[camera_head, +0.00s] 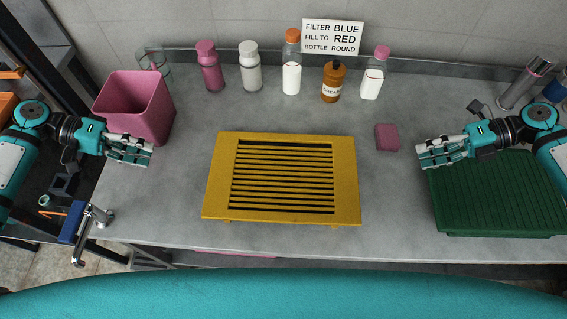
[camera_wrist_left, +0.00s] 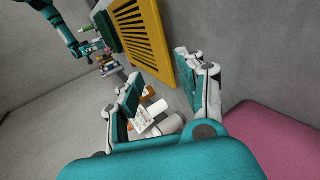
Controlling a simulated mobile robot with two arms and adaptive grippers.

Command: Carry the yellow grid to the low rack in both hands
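The yellow grid (camera_head: 345,180), a slotted panel with a wide frame, lies on the grey counter in the middle of the head view. It also shows in the left wrist view (camera_wrist_left: 150,42). My left gripper (camera_head: 146,152) is open and empty, left of the grid and apart from it, beside the pink bin. In the left wrist view its fingers (camera_wrist_left: 160,88) stand well apart. My right gripper (camera_head: 424,153) looks open and empty, right of the grid and above the left edge of the green ribbed tray. I cannot make out a low rack for certain.
A pink bin (camera_head: 136,103) stands at the counter's left. Several bottles line the back, including a brown one (camera_head: 332,84), below a sign (camera_head: 332,37). A pink block (camera_head: 387,137) lies right of the grid. The green tray (camera_head: 500,200) fills the right end. A tap (camera_head: 92,232) is front left.

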